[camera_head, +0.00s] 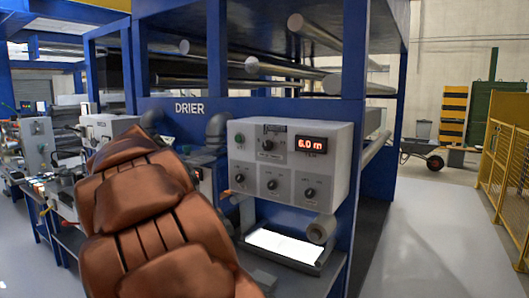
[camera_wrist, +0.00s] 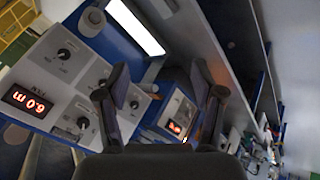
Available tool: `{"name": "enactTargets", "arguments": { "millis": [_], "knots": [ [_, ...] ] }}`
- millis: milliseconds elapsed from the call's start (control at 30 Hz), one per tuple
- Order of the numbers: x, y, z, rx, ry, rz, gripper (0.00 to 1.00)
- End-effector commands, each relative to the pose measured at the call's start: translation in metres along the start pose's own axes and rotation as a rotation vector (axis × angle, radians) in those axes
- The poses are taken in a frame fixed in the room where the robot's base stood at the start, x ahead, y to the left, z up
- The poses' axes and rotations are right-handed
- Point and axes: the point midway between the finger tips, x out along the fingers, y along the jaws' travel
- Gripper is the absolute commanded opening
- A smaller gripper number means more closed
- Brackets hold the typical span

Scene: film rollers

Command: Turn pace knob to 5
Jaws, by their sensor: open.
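A grey control panel (camera_head: 335,170) with a red display reading 6.0 m (camera_head: 311,145) is mounted under the DRIER sign in the head view. One black knob (camera_head: 268,145) sits left of the display, with several knobs in a row below, including a right-hand knob (camera_head: 310,193). Labels are too small to read, so I cannot tell which is the pace knob. In the wrist view the panel is rotated at the left, with its display (camera_wrist: 25,100) and upper knob (camera_wrist: 82,122). My gripper (camera_wrist: 162,78) is open and empty, apart from the knobs.
A white lit surface (camera_head: 285,246) lies below the panel, with a roller end (camera_head: 321,229) beside it. Blue frame posts (camera_head: 354,70) stand around the panel. My brown arm covers the left-centre head view. Grey floor (camera_head: 430,235) is clear at right, beside a yellow fence (camera_head: 505,175).

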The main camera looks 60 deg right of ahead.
Motion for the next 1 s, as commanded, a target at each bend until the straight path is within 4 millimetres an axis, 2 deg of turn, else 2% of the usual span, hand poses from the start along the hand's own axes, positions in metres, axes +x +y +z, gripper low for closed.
{"name": "enactTargets", "arguments": {
  "millis": [33,200,500,633,800,1000],
  "knots": [
    [0.009,0.009,-0.021,0.028,0.025,0.04,0.68],
    [0.019,0.043,-0.086,0.115,0.125,0.167,0.68],
    [0.04,0.093,-0.18,0.242,0.303,0.349,0.68],
    [0.049,0.11,-0.212,0.297,0.386,0.405,0.68],
    [0.062,0.134,-0.243,0.376,0.493,0.46,0.68],
    [0.081,0.164,-0.262,0.487,0.614,0.497,0.68]
  ]
}}
